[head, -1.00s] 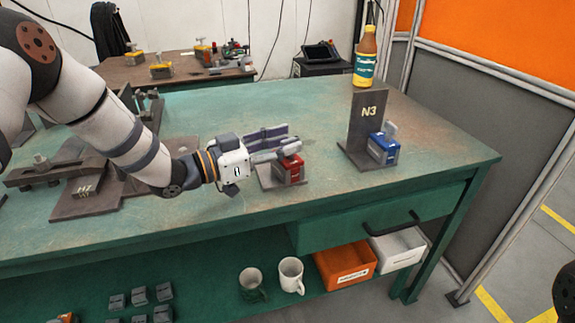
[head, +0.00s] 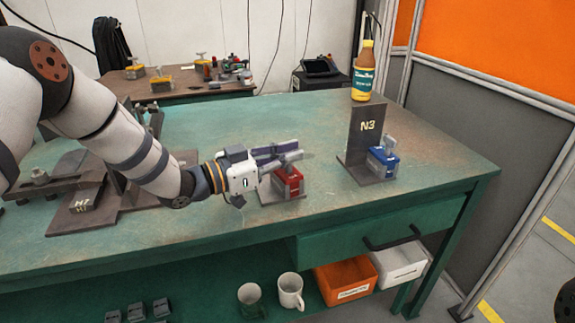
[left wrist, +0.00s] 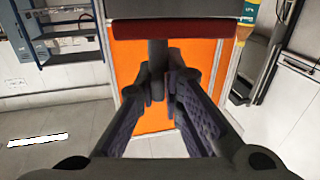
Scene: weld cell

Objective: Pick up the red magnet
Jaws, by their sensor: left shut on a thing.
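The red magnet (head: 289,183) is a small red block with a grey top handle, and it stands on a grey plate near the front of the green workbench (head: 225,115). My left gripper (head: 287,155) reaches it from the left and is shut on its upper part, the handle. In the left wrist view the two dark fingers (left wrist: 160,88) close on a grey post, with the magnet's red body (left wrist: 172,29) across the top of the picture. The magnet appears upright and still on its plate. My right gripper is not seen.
Steel fixtures (head: 85,205) stand at the left. Two mugs (head: 290,290) and bins (head: 345,280) are below. The bench's right end is clear.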

